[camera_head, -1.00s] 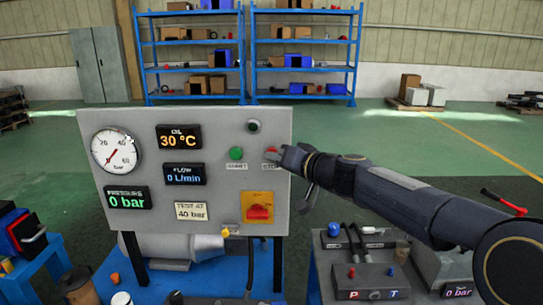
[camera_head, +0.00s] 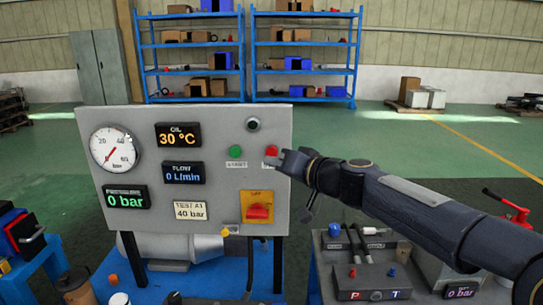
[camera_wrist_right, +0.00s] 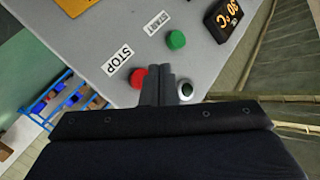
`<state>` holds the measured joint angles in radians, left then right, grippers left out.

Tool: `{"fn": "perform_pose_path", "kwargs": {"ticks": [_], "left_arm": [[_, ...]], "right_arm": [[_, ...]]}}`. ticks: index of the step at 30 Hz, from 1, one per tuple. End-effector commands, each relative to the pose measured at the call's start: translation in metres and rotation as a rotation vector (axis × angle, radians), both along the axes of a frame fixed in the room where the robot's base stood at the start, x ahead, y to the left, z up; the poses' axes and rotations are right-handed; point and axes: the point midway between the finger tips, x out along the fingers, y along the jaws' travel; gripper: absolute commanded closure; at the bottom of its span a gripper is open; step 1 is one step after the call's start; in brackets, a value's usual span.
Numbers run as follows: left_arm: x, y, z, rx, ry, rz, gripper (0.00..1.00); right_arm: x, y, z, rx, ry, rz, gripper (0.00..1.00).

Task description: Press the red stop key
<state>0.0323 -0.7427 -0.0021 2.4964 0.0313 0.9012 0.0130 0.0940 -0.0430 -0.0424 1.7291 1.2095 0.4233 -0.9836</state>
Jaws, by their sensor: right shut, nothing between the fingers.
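The red stop key (camera_head: 271,151) is a round button on the grey panel (camera_head: 225,130), above a small STOP label. In the right wrist view the red stop key (camera_wrist_right: 138,78) lies beside my fingertips, partly covered by them. My right gripper (camera_head: 281,157) is shut and empty, with its tips close at the key's right side. In the wrist view the right gripper (camera_wrist_right: 159,70) points toward the panel; I cannot tell if it touches the key. My left gripper is not in view.
A green start button (camera_head: 235,152) sits left of the key, a dark round knob (camera_head: 253,124) above it, and a red and yellow switch (camera_head: 258,207) below. Displays read 30 °C, 0 L/min and 0 bar. A bench with valve parts (camera_head: 370,275) stands under my right arm.

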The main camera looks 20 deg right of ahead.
Motion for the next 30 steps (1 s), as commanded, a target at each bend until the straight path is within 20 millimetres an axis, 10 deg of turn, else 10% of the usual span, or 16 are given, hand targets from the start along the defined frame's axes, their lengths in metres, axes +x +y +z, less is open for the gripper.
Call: {"fn": "perform_pose_path", "kwargs": {"ticks": [30], "left_arm": [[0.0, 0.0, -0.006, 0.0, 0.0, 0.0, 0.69]], "right_arm": [[-0.028, 0.013, 0.0, 0.0, 0.0, 0.0, 1.0]]}}
